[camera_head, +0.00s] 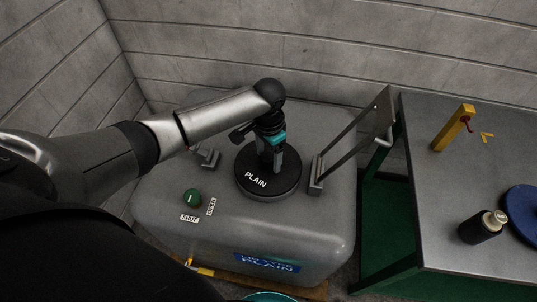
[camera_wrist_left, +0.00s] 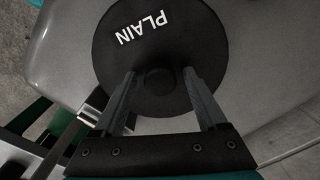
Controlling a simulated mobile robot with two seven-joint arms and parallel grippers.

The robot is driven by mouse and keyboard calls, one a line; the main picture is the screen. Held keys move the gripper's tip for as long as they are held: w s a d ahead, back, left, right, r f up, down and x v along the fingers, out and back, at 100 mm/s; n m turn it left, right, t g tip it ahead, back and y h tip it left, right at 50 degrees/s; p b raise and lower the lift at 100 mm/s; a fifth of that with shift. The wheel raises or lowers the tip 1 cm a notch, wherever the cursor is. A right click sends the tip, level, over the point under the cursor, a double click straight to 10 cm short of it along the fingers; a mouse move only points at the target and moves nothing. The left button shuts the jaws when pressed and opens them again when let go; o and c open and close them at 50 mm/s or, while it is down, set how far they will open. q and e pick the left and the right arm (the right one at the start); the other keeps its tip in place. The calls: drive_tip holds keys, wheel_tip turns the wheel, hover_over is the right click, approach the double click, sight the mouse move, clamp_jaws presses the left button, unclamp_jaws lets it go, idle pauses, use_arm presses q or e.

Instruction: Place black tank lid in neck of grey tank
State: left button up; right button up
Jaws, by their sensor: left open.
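The black tank lid (camera_head: 254,181), a round disc marked PLAIN, lies on top of the grey tank (camera_head: 325,222). It covers the neck, so I cannot tell how deep it sits. In the left wrist view the lid (camera_wrist_left: 190,35) shows a round black knob (camera_wrist_left: 158,81) near its middle. My left gripper (camera_head: 272,167) is above the lid, pointing down. In the left wrist view its open fingers (camera_wrist_left: 160,78) stand on either side of the knob, with gaps. My right gripper is not in view.
A hinged metal frame (camera_head: 350,140) stands at the tank's right. A green valve knob (camera_head: 193,197) sits by OPEN and SHUT labels. A steel table (camera_head: 430,215) at the right holds a dark bottle (camera_head: 478,231), a blue disc (camera_head: 524,209) and a yellow post (camera_head: 453,130). Block walls close the back.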

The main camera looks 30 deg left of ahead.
sight(269, 156)
use_arm(q)
drive_tip(key=shift+r, duration=0.1)
wheel_tip(269, 156, up, 12)
drive_tip(key=p, duration=0.3)
drive_tip(key=shift+p, duration=0.35)
